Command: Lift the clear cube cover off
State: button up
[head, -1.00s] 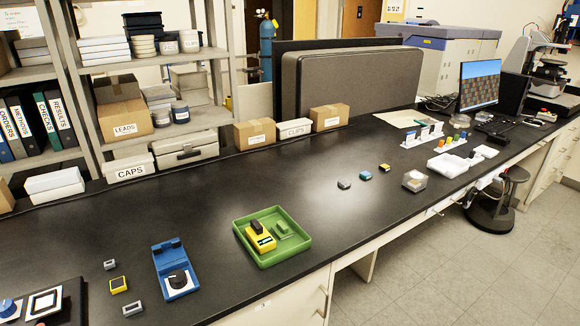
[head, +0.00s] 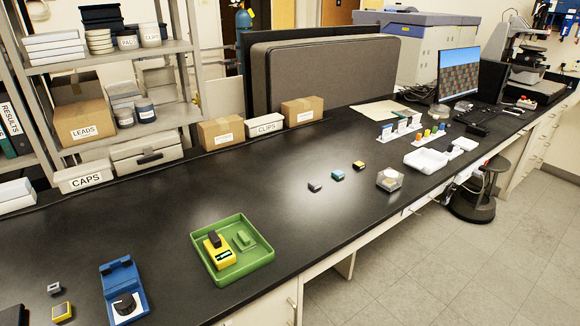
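The clear cube cover (head: 391,178) stands on the black bench near its front edge, right of the middle in the head view. It is see-through, and something pale and tan shows inside it, too small to make out. The cover looks upright and nothing touches it from outside. My gripper is not in the head view.
Several small blocks, one of them blue (head: 338,175), lie left of the cover. White trays (head: 428,160) stand close on its right. A green tray (head: 268,254) holds a yellow device. The bench (head: 310,215) is bare in front of the blocks.

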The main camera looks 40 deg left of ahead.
aim_at(389, 179)
jog(key=u, duration=0.6)
jog(key=i, duration=0.95)
jog(key=u, duration=0.4)
